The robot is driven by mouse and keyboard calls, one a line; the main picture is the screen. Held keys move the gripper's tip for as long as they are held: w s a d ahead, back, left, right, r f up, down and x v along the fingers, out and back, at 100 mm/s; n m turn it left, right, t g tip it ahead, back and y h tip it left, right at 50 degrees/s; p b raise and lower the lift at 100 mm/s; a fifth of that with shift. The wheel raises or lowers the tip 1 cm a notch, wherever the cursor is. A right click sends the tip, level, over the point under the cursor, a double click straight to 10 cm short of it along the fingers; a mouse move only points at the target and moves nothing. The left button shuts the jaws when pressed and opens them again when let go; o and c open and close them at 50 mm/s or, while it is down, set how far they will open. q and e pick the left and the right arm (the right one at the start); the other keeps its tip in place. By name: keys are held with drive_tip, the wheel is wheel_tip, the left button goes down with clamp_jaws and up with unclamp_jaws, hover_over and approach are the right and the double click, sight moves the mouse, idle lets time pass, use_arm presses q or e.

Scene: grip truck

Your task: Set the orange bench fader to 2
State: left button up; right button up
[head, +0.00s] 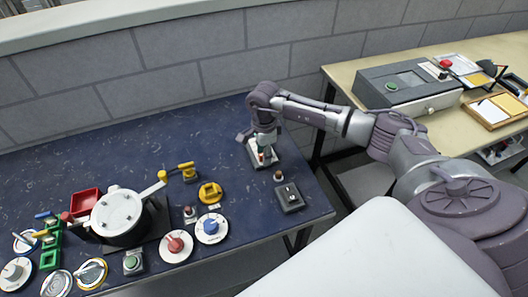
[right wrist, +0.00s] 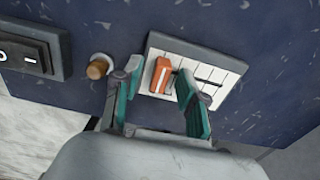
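The orange fader (right wrist: 160,75) is a knob on a white scale plate (right wrist: 228,73) with tick marks and a dark slot. In the right wrist view it sits near the left end of the slot. My right gripper (right wrist: 158,79) has its teal fingers apart, one on each side of the knob. The left finger is close to the knob; a gap shows on the right. Contact cannot be told. In the head view the right gripper (head: 264,146) hangs over the fader plate (head: 262,158) and partly hides it. The scale numbers are not readable. My left gripper is not in view.
A black rocker switch box (head: 289,198) and a small brown-topped peg (head: 279,176) stand close to the plate. The bench behind the plate is clear.

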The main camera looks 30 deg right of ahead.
clamp_jaws()
drive_tip(key=shift+w, duration=0.1)
drive_tip(key=w+b, duration=0.1)
drive_tip(key=b, duration=0.1)
drive_tip(key=w+d+b, duration=0.1)
drive_tip(key=w+b, duration=0.1)
drive_tip(key=shift+w+f, duration=0.15)
drive_tip(key=shift+w, duration=0.4)
drive_tip(key=shift+s, duration=0.15)
drive_tip(key=shift+r, duration=0.2)
drive_tip(key=shift+o, duration=0.2)
unclamp_jaws()
